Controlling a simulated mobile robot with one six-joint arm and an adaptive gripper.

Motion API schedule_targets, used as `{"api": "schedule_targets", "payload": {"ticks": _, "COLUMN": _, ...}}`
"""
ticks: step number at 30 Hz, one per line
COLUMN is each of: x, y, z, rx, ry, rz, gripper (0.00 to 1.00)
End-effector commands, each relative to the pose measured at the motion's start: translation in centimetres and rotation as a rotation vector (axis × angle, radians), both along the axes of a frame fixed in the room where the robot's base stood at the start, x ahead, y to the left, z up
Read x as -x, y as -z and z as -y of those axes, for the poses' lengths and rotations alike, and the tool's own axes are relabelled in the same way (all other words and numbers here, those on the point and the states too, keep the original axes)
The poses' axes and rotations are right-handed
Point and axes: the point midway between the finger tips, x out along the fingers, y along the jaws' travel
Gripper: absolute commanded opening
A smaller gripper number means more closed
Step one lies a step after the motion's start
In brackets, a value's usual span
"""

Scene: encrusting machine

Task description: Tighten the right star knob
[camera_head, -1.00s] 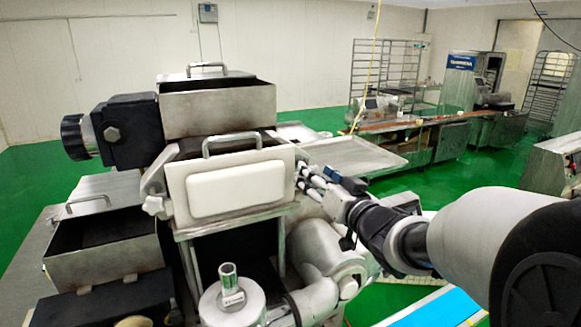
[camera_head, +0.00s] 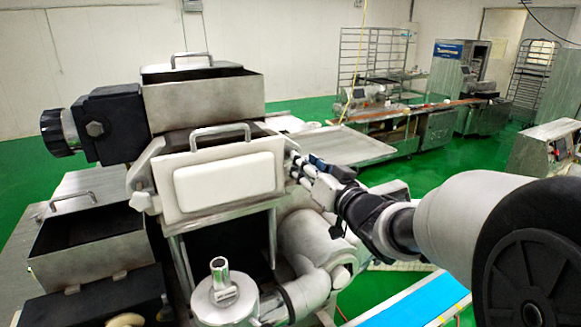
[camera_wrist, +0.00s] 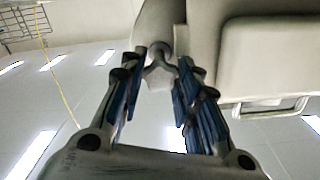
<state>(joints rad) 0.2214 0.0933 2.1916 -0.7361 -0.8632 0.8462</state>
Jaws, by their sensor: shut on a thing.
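The encrusting machine's white front plate (camera_head: 223,183) has a raised pad and a metal handle on top. The right star knob (camera_wrist: 159,77), pale and lobed, sits beside the plate's edge in the wrist view. My gripper (camera_head: 297,166) reaches in from the right to the plate's right edge. In the wrist view my gripper (camera_wrist: 159,62) has its blue-padded fingers on both sides of the knob, shut on it. In the head view the fingers mostly hide this knob. The left star knob (camera_head: 140,201) shows at the plate's left edge.
An open steel hopper (camera_head: 203,103) stands above and behind the plate. A lower open bin (camera_head: 90,250) is at the left. A metal cylinder (camera_head: 224,295) stands in front. A flat metal tray (camera_head: 347,146) lies behind my gripper. Green floor is open farther back.

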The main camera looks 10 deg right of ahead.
Motion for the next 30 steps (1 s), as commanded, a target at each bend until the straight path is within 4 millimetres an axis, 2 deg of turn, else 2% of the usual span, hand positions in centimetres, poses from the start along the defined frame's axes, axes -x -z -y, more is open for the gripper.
{"api": "schedule_targets", "payload": {"ticks": 4, "x": 0.00, "y": -0.01, "z": 0.00, "rx": 0.000, "ry": 0.000, "rz": 0.000, "gripper": 0.06}}
{"api": "schedule_targets", "payload": {"ticks": 14, "x": 0.00, "y": 0.05, "z": -0.01, "rx": 0.044, "ry": 0.000, "rz": 0.017, "gripper": 0.06}}
{"api": "schedule_targets", "payload": {"ticks": 20, "x": -0.01, "y": 0.15, "z": 0.00, "rx": 0.154, "ry": 0.000, "rz": 0.053, "gripper": 0.06}}
{"api": "schedule_targets", "payload": {"ticks": 30, "x": 0.00, "y": 0.25, "z": 0.00, "rx": 0.448, "ry": 0.001, "rz": 0.148, "gripper": 0.06}}
